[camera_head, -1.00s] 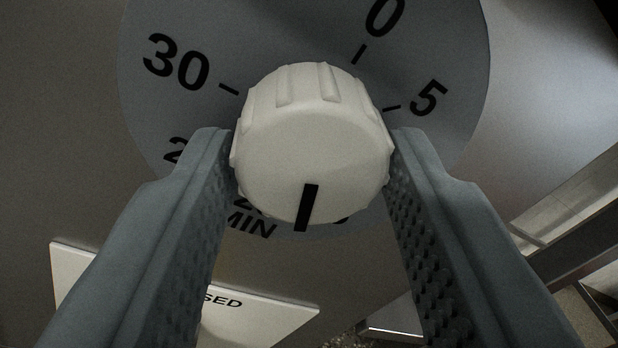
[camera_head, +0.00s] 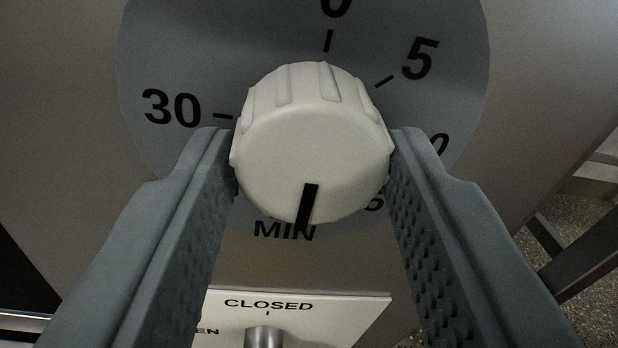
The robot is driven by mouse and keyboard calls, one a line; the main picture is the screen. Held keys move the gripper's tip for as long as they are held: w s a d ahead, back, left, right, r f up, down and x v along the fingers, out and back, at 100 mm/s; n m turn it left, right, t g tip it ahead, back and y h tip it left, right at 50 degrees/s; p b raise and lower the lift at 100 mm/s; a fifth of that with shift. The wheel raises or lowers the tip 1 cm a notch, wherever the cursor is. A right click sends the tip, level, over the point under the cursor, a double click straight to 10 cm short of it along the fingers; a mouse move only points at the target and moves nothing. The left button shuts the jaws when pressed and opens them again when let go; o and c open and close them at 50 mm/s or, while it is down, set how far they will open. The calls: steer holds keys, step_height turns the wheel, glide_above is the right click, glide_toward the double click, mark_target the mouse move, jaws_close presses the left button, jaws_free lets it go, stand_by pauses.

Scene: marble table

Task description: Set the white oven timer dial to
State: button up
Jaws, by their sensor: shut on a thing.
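The white ribbed timer dial (camera_head: 310,150) sits in the middle of the camera_head view, on a round grey scale plate (camera_head: 190,60). My gripper (camera_head: 312,165) has its two grey fingers on either side of the dial and is shut on it. The dial's black pointer line (camera_head: 307,204) points down, close to the right end of the word MIN (camera_head: 283,231). The 0 (camera_head: 336,6), 5 (camera_head: 420,58) and 30 (camera_head: 171,107) show. Part of a 5 shows at lower right of the dial. Other numbers and ticks are partly hidden by dial and fingers.
Below the scale plate is a white label plate (camera_head: 340,310) reading CLOSED, with a small metal knob (camera_head: 264,338) at the bottom edge. Around the scale is a plain grey-brown panel (camera_head: 60,170). A dark frame and speckled floor show at lower right.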

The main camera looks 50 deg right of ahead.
steer(key=shift+f, duration=0.15)
steer(key=o, duration=1)
steer(key=shift+c, duration=0.2)
steer(key=shift+s+a, duration=0.1)
steer(key=v, duration=1.7)
steer(key=shift+s, duration=0.15)
